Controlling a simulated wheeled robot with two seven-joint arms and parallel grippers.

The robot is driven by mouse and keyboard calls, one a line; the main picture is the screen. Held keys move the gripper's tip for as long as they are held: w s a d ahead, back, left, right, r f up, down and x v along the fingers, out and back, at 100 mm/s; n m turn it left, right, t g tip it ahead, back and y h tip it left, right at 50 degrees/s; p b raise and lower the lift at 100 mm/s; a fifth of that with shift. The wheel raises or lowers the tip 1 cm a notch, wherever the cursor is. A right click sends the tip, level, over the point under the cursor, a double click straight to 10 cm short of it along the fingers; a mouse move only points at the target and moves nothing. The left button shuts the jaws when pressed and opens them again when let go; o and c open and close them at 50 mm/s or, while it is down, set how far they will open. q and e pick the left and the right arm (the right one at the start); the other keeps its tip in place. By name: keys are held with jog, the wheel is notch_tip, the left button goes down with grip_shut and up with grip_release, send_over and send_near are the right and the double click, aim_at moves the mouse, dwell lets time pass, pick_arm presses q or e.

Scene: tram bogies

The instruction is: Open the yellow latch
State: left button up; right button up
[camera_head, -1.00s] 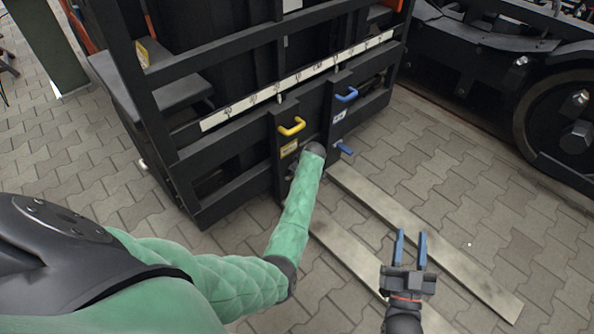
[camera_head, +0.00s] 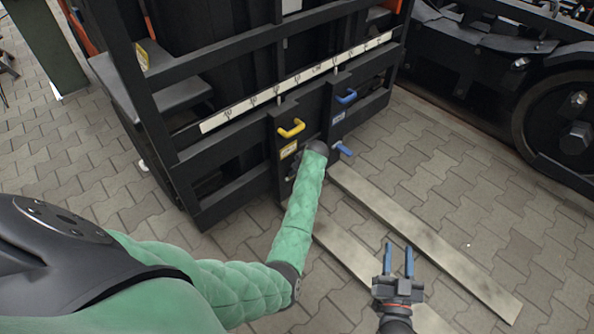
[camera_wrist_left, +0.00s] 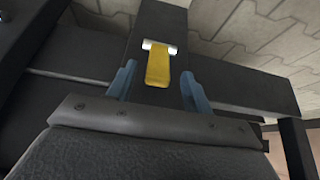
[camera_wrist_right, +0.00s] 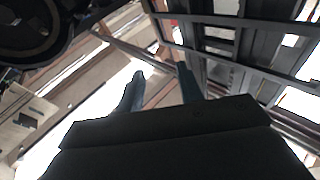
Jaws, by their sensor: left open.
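The yellow latch (camera_wrist_left: 158,66) shows in the left wrist view as a flat yellow tab with a pale metal pivot, on a dark upright bar. My left gripper (camera_wrist_left: 157,82) is open, with one blue finger on each side of the latch; I cannot tell whether they touch it. My right gripper (camera_head: 398,262) is open and empty above the floor planks.
Two pale planks (camera_head: 425,240) lie on the paving. A large wheel (camera_head: 570,130) stands at the right. Paving between is free.

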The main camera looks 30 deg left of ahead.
pick_arm(q)
jog(key=v, duration=0.4)
jog(key=shift+d+r+p, duration=0.15)
jog(key=shift+r+p, duration=0.1)
jog(key=shift+p, duration=0.1)
pick_arm(e)
notch_tip(320, 180, down, 9)
jog(key=s+g, duration=0.1)
jog(key=g, duration=0.2)
jog(key=shift+s+f+h, duration=0.15)
jog(key=shift+s+h, duration=0.05)
jog(key=shift+h, duration=0.2)
